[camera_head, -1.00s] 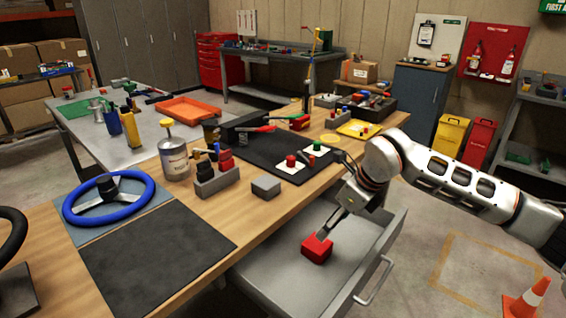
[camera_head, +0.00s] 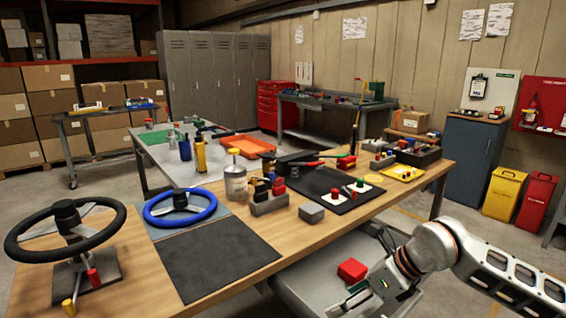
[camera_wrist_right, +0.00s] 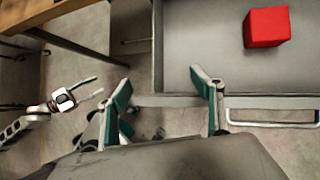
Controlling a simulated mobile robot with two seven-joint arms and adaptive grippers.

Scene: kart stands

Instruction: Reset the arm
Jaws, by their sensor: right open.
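My right gripper (camera_head: 352,302) is low in the head view, beside the open drawer. In the right wrist view its two fingers (camera_wrist_right: 160,84) are spread with nothing between them. A red block (camera_head: 352,271) lies in the grey drawer (camera_head: 312,268), apart from the gripper. The block also shows at the upper right of the wrist view (camera_wrist_right: 267,27), inside the drawer (camera_wrist_right: 200,50). My left gripper (camera_wrist_right: 82,92) shows small at the left of the wrist view, and its jaw state is unclear. It is outside the head view.
The wooden workbench (camera_head: 140,275) holds a black steering wheel (camera_head: 65,232), a blue steering wheel (camera_head: 183,208), a dark mat (camera_head: 215,258), a can (camera_head: 235,182) and a small grey box (camera_head: 311,213). The drawer handle (camera_wrist_right: 270,124) sticks out near my right gripper.

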